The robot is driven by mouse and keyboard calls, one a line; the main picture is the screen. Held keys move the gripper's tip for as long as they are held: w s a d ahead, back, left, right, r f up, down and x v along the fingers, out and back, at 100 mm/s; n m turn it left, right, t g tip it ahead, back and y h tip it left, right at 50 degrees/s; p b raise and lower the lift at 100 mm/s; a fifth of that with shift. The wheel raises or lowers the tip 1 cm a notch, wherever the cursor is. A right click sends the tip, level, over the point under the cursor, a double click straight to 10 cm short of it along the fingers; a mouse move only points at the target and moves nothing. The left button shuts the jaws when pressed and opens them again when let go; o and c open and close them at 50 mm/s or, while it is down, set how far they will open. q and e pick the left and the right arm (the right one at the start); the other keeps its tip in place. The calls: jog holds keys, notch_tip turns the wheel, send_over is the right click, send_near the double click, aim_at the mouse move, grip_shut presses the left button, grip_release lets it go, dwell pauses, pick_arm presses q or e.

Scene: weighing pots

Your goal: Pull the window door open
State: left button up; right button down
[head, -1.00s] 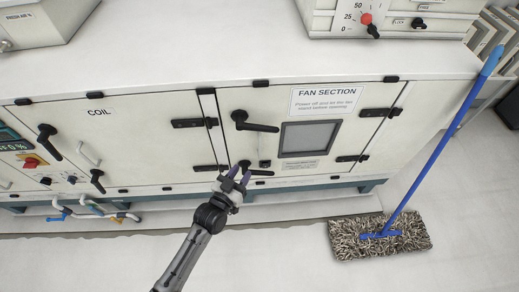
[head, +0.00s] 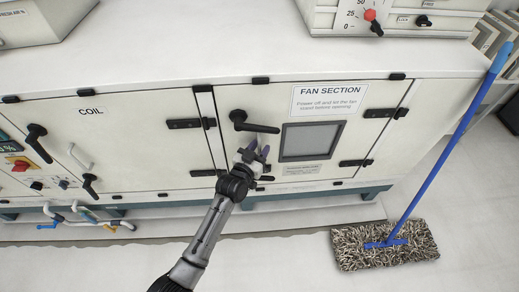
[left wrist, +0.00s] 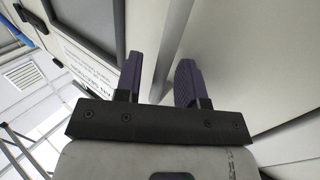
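The window door (head: 360,130) is the pale fan section panel with a dark-framed window (head: 311,141), and it looks shut. A black lever handle (head: 254,122) at its upper left points right. A lower black handle (head: 265,178) is mostly hidden behind my gripper. My left gripper (head: 258,152) is in front of the door, just below the upper handle and left of the window. In the left wrist view its two purple fingers (left wrist: 160,82) stand apart with nothing seen held between them. The door face and its label (left wrist: 90,70) show there too. My right gripper is not in view.
A mop with a blue handle (head: 446,150) leans at the right of the cabinet, its head (head: 385,246) on the floor. Black hinges (head: 385,113) sit on the door's right edge. The coil panel (head: 130,150) is to the left. Floor in front is mostly clear.

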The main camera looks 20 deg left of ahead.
pick_arm(q)
jog(key=shift+c, duration=0.3)
grip_shut()
dwell(0.3)
